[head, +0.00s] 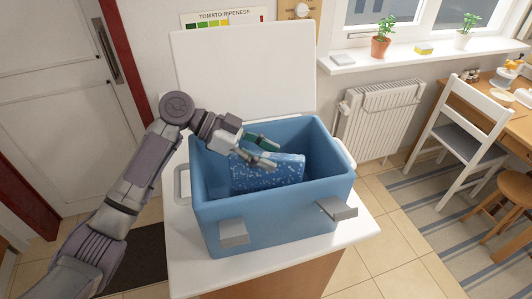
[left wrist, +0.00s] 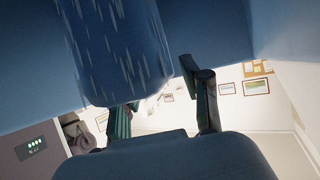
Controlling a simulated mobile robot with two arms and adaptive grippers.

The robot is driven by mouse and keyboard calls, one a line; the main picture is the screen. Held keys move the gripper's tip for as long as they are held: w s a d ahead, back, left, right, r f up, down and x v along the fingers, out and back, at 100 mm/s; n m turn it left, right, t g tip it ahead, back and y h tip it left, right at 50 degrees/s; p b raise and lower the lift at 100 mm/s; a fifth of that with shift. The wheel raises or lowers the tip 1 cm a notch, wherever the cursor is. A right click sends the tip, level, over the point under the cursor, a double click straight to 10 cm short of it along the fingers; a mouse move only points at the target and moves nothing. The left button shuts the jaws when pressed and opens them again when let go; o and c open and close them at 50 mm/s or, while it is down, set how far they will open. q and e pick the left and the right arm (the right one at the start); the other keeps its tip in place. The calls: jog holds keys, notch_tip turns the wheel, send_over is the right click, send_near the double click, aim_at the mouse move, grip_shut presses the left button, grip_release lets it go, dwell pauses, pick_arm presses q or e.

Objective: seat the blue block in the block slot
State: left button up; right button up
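The blue block (head: 270,178), speckled white, is inside the blue cooler (head: 270,222), near the middle of its cavity. My left gripper (head: 273,155) reaches into the cooler from the left, its fingers apart at the block's upper side. In the left wrist view the block (left wrist: 115,45) reaches down close to the space between the fingers (left wrist: 158,92). A gap shows beside the finger at right; contact at the other finger is unclear. I cannot make out the block slot. My right gripper is not in view.
The cooler's white lid (head: 243,75) stands open behind it. The cooler stands on a white-topped counter (head: 190,265), with two grey latches (head: 234,233) at its front. A radiator (head: 380,118) and a white chair (head: 470,125) are to the right.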

pick_arm(q)
jog(key=shift+r, duration=0.25)
jog(key=shift+r+p, duration=0.5)
jog(key=shift+p, duration=0.2)
jog(key=b+v, duration=0.4)
jog(key=v, duration=0.8)
jog(key=shift+b, duration=0.35)
jog(key=shift+a+f, duration=0.15)
